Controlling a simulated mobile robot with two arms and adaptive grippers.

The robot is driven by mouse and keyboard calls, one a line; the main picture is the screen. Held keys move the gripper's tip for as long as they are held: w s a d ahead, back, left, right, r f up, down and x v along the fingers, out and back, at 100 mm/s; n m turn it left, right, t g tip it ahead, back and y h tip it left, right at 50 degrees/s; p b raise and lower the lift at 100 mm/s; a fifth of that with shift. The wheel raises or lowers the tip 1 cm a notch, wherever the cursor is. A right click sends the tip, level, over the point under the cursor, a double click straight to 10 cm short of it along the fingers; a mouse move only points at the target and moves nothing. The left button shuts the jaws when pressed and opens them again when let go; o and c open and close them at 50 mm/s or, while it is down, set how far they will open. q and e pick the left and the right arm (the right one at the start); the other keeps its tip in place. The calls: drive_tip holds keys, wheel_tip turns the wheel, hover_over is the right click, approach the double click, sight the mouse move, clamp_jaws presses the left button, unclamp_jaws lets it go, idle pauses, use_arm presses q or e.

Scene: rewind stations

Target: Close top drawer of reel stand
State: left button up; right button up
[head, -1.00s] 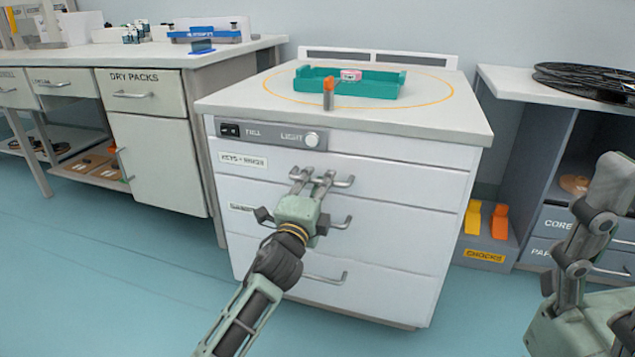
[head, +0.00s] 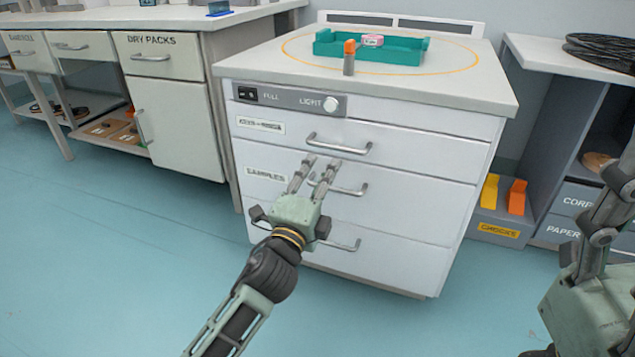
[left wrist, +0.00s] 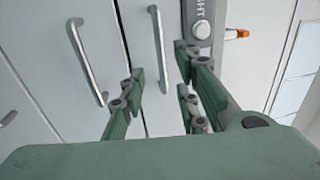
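The reel stand (head: 465,120) is a white cabinet with several drawers. Its top drawer (head: 420,150) looks flush or nearly flush with the front; a small gap cannot be ruled out. The top drawer's handle (head: 338,148) is fully visible and free. My left gripper (head: 322,163) is open and empty, its fingertips in front of the drawer fronts, just below that handle in the head view. In the left wrist view, the open left gripper (left wrist: 162,72) has the top handle (left wrist: 162,50) beyond and between its fingers, apart from them. My right gripper (head: 585,290) shows partly at the right edge; its fingers are unclear.
A teal tray (head: 400,55) and an orange-tipped grey piece (head: 349,58) are on the stand's top. A DRY PACKS cabinet (head: 175,110) stands at left. A chocks bin (head: 490,230) and a shelf unit (head: 560,60) are at right. The floor in front is clear.

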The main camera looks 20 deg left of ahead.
use_arm(q)
drive_tip(key=shift+s+f, duration=0.2)
drive_tip(key=shift+s, duration=1.05)
